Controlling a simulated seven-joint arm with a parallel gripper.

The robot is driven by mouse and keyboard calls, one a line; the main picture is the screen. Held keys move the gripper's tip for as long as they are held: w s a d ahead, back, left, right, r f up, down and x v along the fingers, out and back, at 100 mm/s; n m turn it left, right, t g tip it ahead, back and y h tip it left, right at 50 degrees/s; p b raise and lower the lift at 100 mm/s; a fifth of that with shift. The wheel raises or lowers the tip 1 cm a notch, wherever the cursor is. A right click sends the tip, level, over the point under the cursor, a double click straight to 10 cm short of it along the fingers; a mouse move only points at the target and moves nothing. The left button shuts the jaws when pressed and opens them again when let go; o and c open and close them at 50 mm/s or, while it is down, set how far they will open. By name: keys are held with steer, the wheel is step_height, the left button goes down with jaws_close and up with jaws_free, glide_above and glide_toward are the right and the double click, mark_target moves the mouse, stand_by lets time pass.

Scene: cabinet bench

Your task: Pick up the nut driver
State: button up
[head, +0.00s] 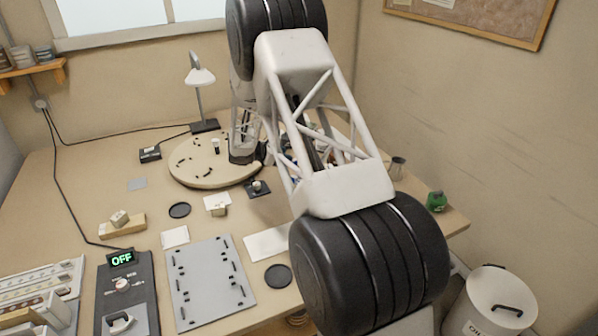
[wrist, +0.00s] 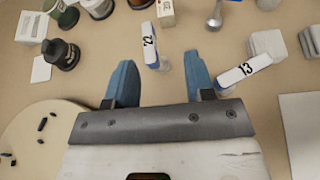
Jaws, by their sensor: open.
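My gripper (wrist: 160,78) shows in the wrist view with two blue fingers spread apart and nothing between them. A white piece marked 22 (wrist: 149,45) with a blue edge lies just beyond the gap between the fingers. A similar piece marked 13 (wrist: 245,71) is right of the right finger, close to it. A slim metal item (wrist: 214,14) with a flared end is at the top edge. I cannot tell which item, if any, is the nut driver. In the head view, my arm hides much of the bench's right side and the fingers cannot be made out.
A pale block (wrist: 268,45) is at right. A round board (head: 190,178) with small dark pieces, a lamp (head: 200,80) and a grey plate (head: 208,285) occupy the bench.

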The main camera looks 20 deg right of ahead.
steer(key=shift+w+d+f+n+h, duration=0.15)
steer(key=shift+w+f+n, duration=0.1)
steer(key=shift+w+f, duration=0.4)
steer(key=shift+w+d+f+n+h, duration=0.15)
steer(key=shift+w+f+n, duration=0.15)
steer(key=shift+f, duration=0.55)
steer(key=shift+x, duration=1.3)
steer(key=shift+w, duration=0.1)
steer(key=shift+x, duration=2.6)
steer(key=shift+w, duration=0.1)
jaws_close()
